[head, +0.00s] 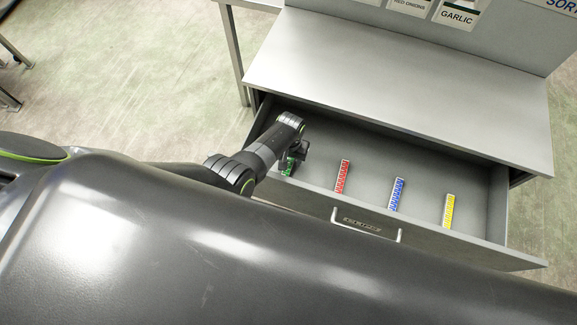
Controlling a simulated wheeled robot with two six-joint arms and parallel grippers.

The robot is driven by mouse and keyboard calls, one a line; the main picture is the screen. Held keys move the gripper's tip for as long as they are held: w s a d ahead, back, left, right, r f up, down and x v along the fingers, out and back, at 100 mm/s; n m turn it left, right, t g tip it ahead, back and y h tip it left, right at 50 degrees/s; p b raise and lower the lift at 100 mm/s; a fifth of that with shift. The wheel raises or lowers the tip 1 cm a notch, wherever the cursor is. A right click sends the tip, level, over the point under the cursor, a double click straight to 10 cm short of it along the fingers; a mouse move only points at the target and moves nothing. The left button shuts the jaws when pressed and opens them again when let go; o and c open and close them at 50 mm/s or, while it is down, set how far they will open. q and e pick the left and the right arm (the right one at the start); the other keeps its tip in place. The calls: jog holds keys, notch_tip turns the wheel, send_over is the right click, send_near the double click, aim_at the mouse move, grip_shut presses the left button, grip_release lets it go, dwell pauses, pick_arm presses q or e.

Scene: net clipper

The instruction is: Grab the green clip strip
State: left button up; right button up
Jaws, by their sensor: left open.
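The green clip strip (288,171) lies in the left part of the open drawer (408,141). Only a small piece of it shows, because my left gripper (294,160) is right over it and hides the rest. The left gripper is open, with its fingers pointing down at the strip. I cannot tell whether the fingers touch it. My right gripper is not in view.
A red strip (342,176), a blue strip (397,194) and a yellow strip (448,210) lie spaced out to the right in the drawer. The drawer front has a handle (366,226). A grey worktop (400,85) overhangs the drawer's back.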

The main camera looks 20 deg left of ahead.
pick_arm(q)
jog(key=shift+f, duration=0.7)
grip_shut()
jog(key=shift+r, duration=0.15)
